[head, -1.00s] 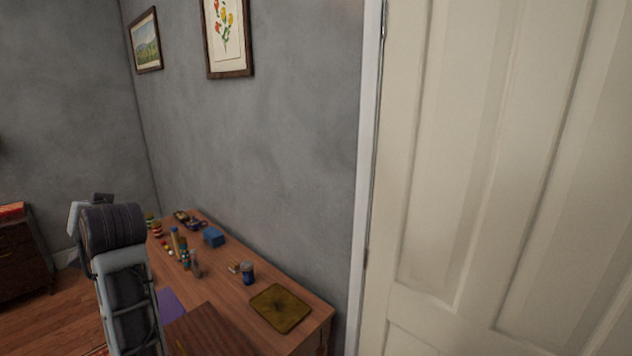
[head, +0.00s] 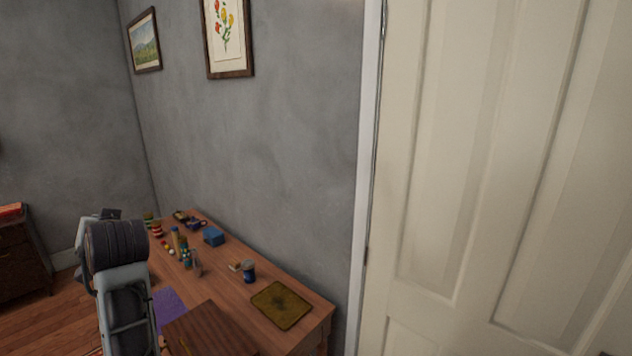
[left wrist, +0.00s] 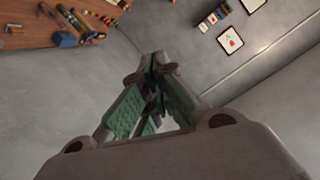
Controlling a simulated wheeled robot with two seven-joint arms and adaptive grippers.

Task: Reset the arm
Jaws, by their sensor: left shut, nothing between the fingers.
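My left arm (head: 125,300) rises from the bottom left of the head view, in front of the table's left part. Its far end shows only partly there, and the fingers cannot be made out. In the left wrist view my left gripper (left wrist: 154,78) has its green-padded fingers together, with nothing between them. It is in the air, with grey wall behind it and apart from the tabletop. My right gripper is in neither view.
The wooden table (head: 290,340) stands along the grey wall. On it are a blue block (head: 214,237), a blue jar (head: 249,271), a yellowish mat (head: 281,305), a purple sheet (head: 169,306), a brown box (head: 208,332) and several small items. A white door (head: 500,180) fills the right.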

